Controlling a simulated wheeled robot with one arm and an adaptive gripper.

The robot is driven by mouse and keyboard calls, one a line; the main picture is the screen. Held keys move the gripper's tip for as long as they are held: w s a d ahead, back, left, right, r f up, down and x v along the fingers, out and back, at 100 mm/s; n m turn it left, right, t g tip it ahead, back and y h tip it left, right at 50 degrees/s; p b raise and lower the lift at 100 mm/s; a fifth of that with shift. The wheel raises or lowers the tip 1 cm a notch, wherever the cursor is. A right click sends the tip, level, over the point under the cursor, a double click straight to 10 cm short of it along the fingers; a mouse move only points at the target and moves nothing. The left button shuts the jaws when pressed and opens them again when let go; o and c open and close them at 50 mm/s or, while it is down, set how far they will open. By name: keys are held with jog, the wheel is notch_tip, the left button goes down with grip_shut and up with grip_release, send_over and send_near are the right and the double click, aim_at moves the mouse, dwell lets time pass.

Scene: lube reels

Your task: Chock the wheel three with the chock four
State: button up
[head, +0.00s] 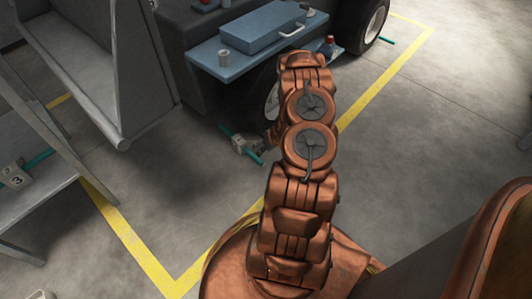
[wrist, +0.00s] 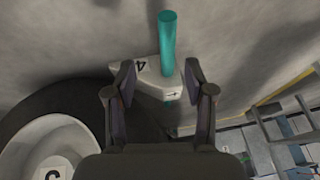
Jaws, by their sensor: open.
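Chock four (wrist: 150,82) is a pale block marked 4 with a teal handle (wrist: 167,40). It is on the floor beside the tyre of wheel three (wrist: 38,122), whose pale hub bears a number seen upside down. I cannot tell if chock and tyre touch. My gripper (wrist: 159,70) is open, with one finger on each side of the chock. In the head view the chock (head: 241,146) lies left of my arm's end, my gripper (head: 268,136) is partly hidden, and the wheel (head: 272,102) is mostly behind my arm.
A blue shelf (head: 222,65) on the dark vehicle juts out above the chock, carrying a blue toolbox (head: 262,34) and cans. Another chock marked 3 (head: 14,177) sits on a grey stand at left. A second wheel (head: 375,20) is farther back. The floor at right is clear.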

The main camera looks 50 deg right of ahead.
aim_at(259, 160)
jog(key=shift+s+a+f, duration=0.3)
jog(key=shift+a+f, duration=0.25)
jog(key=shift+f, duration=0.1)
jog(key=shift+b+x, duration=1.6)
jog(key=shift+x, duration=2.25)
jog(key=shift+w+a, duration=0.1)
grip_shut()
